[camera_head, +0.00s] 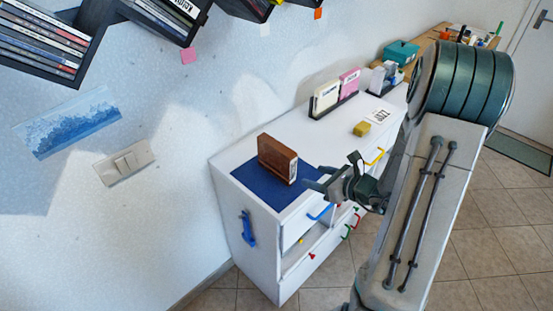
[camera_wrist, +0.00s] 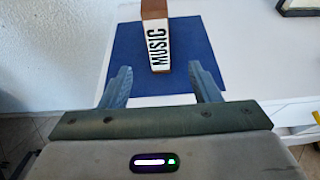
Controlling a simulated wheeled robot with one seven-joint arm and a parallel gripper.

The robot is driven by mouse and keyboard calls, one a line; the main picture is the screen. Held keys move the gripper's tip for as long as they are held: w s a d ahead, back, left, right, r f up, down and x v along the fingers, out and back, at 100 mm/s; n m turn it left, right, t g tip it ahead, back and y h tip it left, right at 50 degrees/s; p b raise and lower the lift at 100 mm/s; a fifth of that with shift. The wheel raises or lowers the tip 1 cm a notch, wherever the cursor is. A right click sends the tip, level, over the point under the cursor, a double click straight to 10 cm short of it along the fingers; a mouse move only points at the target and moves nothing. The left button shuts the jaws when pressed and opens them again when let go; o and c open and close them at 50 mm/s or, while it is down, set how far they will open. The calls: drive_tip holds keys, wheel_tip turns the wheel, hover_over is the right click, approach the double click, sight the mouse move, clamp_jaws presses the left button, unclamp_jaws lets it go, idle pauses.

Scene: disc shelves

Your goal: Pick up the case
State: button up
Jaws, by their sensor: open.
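A brown case (camera_head: 277,159) with a pale spine stands upright on a blue mat (camera_head: 250,184) on top of a white cabinet (camera_head: 222,172). In the wrist view the case (camera_wrist: 155,45) shows its white spine with the word MUSIC, and the blue mat (camera_wrist: 125,60) lies beneath it. My gripper (camera_head: 316,182) is open and empty, to the right of the case in the head view. In the wrist view the fingers of my gripper (camera_wrist: 158,85) point toward the case, one to either side of its line. The case stands beyond the fingertips, apart from them.
A black holder (camera_head: 334,106) with a cream case (camera_head: 327,96) and a pink case (camera_head: 349,82) stands farther back. A yellow block (camera_head: 362,129) lies on the cabinet top. Dark wall shelves (camera_head: 85,60) hold discs at upper left. Coloured drawer handles stick out in front.

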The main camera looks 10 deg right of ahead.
sight(293, 170)
drive_tip(key=p+x, duration=0.1)
drive_tip(key=x, duration=0.8)
drive_tip(key=shift+a+r, duration=0.2)
drive_tip(key=shift+p+x, duration=0.75)
drive_tip(key=shift+x, duration=1.25)
clamp_jaws()
